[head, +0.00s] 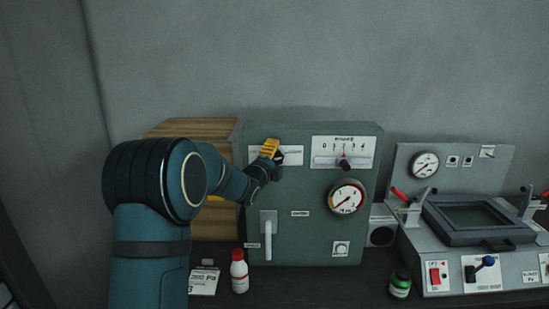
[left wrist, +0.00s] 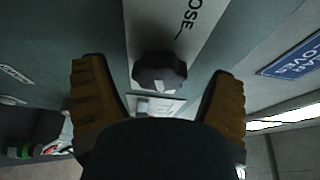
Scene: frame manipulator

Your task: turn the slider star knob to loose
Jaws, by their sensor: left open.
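The star knob is a dark, lobed knob (left wrist: 160,71) on a white label strip (left wrist: 200,20) whose visible letters read "OSE". In the head view the same strip (head: 293,154) sits at the upper left of the green panel (head: 310,190), and my gripper largely hides the knob. My left gripper (head: 270,149) is at the knob, with yellow finger pads. In the left wrist view the left gripper (left wrist: 158,72) is open, one finger on each side of the knob, with visible gaps. I cannot tell how deep the knob sits between the fingers.
The panel also carries a slider scale (head: 344,160), a round gauge (head: 346,197) and a pale lever handle (head: 267,236). A red-capped white bottle (head: 239,272) and a green-capped bottle (head: 400,284) stand in front. A grey machine (head: 470,220) stands to the right.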

